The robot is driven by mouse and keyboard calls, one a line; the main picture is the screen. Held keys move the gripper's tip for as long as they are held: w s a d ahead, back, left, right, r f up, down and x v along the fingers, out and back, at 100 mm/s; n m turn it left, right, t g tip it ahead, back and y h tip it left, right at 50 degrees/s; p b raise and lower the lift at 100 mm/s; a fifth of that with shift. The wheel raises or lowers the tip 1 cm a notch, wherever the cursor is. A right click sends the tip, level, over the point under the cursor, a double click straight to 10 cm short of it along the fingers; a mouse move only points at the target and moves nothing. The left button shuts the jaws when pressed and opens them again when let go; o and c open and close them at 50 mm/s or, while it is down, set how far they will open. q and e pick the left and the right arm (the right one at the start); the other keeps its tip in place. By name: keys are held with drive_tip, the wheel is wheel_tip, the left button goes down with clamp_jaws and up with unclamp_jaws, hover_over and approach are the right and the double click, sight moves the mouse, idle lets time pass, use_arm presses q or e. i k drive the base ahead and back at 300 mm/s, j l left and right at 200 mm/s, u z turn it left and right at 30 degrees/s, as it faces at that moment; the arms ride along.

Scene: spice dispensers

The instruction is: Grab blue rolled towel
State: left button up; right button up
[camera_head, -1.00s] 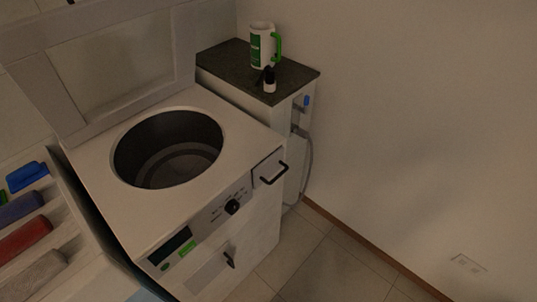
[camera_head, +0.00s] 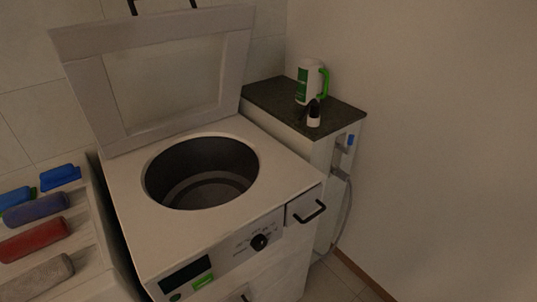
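A dark blue rolled towel (camera_head: 37,210) lies on a pale shelf or rack at the left edge of the view. It lies just behind a red rolled towel (camera_head: 35,240), with a grey rolled towel (camera_head: 37,278) nearest to me. Neither of my grippers is in view.
Brighter blue objects (camera_head: 60,176) lie behind the towels. A white top-loading washer (camera_head: 120,205) stands right of the rack with its lid (camera_head: 160,85) raised and its drum open. A dark-topped cabinet (camera_head: 270,97) behind it holds a white and green jug (camera_head: 308,82) and a small bottle (camera_head: 313,115).

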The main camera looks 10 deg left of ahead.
sight(29, 211)
drive_tip(key=u, duration=2.05)
drive_tip(key=i+j+z, duration=0.1)
drive_tip(key=j, duration=0.3)
drive_tip(key=i+j, duration=0.2)
drive_tip(key=j, duration=0.2)
drive_tip(key=i+j+z, duration=0.15)
drive_tip(key=j, duration=0.25)
drive_tip(key=i+j+z, duration=0.1)
drive_tip(key=j, duration=0.3)
